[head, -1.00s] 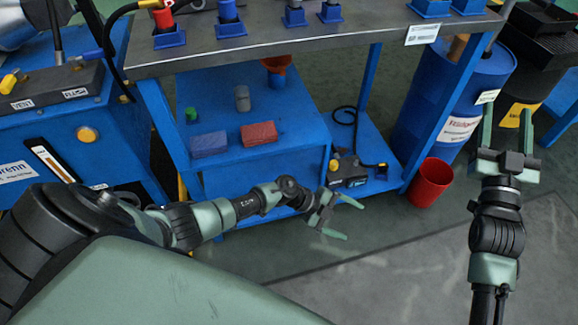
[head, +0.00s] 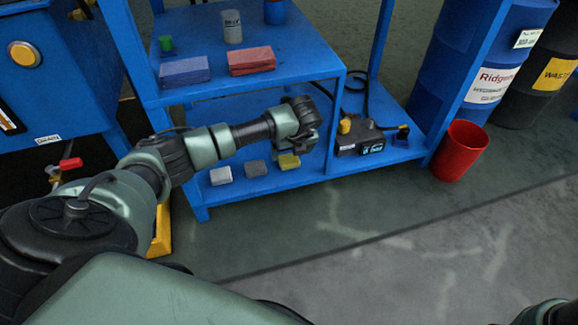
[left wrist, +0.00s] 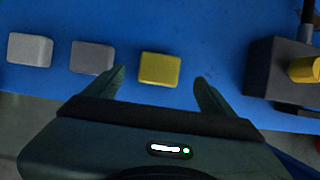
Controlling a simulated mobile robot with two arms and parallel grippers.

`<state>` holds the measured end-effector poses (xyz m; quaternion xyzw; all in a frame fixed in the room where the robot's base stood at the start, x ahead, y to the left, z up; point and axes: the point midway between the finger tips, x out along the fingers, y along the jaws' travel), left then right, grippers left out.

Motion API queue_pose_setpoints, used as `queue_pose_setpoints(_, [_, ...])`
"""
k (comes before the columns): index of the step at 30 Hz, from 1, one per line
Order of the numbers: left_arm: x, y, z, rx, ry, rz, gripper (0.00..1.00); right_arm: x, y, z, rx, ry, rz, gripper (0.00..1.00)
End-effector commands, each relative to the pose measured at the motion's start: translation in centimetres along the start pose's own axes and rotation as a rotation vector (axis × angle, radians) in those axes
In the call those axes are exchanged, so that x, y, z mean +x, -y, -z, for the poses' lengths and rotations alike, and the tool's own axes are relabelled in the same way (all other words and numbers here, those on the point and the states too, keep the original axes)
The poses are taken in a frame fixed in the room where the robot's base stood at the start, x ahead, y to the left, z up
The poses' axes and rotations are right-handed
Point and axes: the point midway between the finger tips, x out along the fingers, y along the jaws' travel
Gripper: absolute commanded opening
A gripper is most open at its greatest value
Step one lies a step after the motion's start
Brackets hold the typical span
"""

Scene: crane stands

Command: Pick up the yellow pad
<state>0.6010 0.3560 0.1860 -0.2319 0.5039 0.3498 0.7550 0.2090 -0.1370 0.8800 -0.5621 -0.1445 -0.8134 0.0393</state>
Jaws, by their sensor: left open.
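The yellow pad (head: 289,161) lies on the lower blue shelf (head: 262,196), at the right end of a row with a grey pad (head: 255,168) and a white pad (head: 221,175). My left gripper (left wrist: 159,79) is open and empty. In the left wrist view the yellow pad (left wrist: 160,68) shows between its two fingertips, with a gap on each side. I cannot tell how far above the pad the fingers are. In the head view the left wrist partly hides the gripper. My right gripper's fingers are out of view.
A black device (head: 360,139) with a yellow knob stands on the shelf right of the pads. The upper shelf (head: 215,98) above holds a blue block (head: 184,71), a red block (head: 251,61) and small cylinders. A red bin (head: 460,150) stands on the floor.

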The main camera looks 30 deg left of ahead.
Motion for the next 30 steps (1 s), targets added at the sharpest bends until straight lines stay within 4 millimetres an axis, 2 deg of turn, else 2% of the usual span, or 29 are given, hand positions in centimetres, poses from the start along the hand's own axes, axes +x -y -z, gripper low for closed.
queue_pose_setpoints(5, [1.6, 0.0, 0.1, 0.0, -0.001, 0.002, 0.85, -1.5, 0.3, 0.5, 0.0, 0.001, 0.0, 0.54])
queue_pose_setpoints(12, [4.9, -0.1, 0.1, 0.0, -0.001, 0.002, 0.85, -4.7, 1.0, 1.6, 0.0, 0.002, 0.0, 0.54])
queue_pose_setpoints(15, [5.5, -0.1, -0.1, -0.001, -0.002, 0.002, 0.85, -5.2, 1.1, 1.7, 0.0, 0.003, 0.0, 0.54])
queue_pose_setpoints(22, [5.3, -0.1, -0.2, 0.001, -0.002, 0.003, 0.85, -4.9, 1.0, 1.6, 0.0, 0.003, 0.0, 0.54])
queue_pose_setpoints(29, [5.3, -0.1, -0.1, 0.001, -0.003, 0.003, 0.21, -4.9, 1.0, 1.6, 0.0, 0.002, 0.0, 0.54])
queue_pose_setpoints(30, [5.3, -0.1, -0.1, 0.001, -0.002, 0.003, 0.2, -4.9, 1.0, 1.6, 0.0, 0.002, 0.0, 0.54])
